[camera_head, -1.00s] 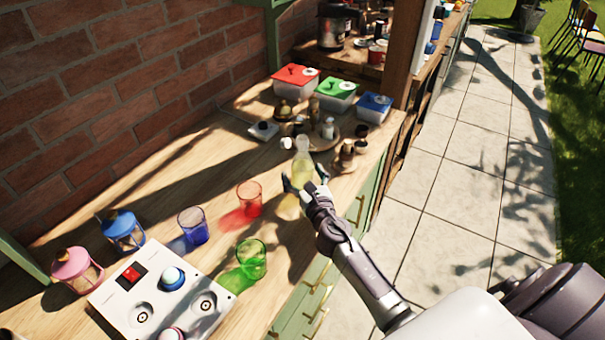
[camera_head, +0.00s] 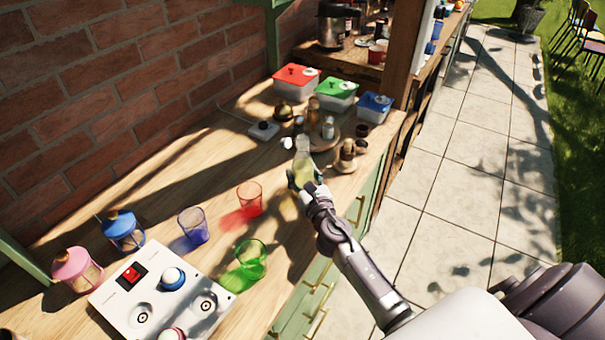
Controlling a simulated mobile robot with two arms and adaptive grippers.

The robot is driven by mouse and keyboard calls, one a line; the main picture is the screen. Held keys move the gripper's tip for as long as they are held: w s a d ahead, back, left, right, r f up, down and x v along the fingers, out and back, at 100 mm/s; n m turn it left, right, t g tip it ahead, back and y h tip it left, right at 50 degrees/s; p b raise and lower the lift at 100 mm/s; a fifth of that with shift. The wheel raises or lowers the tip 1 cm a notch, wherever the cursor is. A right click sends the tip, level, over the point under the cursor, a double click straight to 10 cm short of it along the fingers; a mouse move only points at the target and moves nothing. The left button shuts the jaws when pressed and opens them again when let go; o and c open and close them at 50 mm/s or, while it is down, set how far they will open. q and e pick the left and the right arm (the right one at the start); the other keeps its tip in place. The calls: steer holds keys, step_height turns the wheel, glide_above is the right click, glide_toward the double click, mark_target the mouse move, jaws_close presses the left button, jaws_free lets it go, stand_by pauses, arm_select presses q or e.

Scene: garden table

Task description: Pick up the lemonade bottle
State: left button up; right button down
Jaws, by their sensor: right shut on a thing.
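The lemonade bottle (camera_head: 303,167) is a clear bottle with pale yellow liquid. It stands upright on the wooden counter, right of the middle, in front of a round wooden tray. My right gripper (camera_head: 303,182) is shut on the lower part of the bottle, reaching it from the front right. The fingers partly hide the bottle's base, so I cannot tell whether it still touches the counter. My left gripper is not in view.
Red (camera_head: 249,199), blue (camera_head: 193,226) and green (camera_head: 251,259) glasses stand left of the bottle. The round tray (camera_head: 322,143) holds small bottles close behind it. Lidded boxes (camera_head: 335,95) stand farther back. A white button panel (camera_head: 160,300) lies at the front left.

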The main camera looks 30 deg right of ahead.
mark_target(308, 166)
steer(key=shift+r+p, duration=1.4)
steer(key=shift+r, duration=0.85)
steer(key=shift+d+r, duration=0.1)
steer(key=shift+d, duration=0.25)
steer(key=w+d+r, duration=0.2)
steer(key=d+r, duration=0.4)
steer(key=d, duration=0.4)
steer(key=shift+d+r+p, duration=0.2)
steer(key=shift+d+p, duration=0.15)
steer(key=shift+p, duration=0.05)
steer(key=shift+d, duration=0.1)
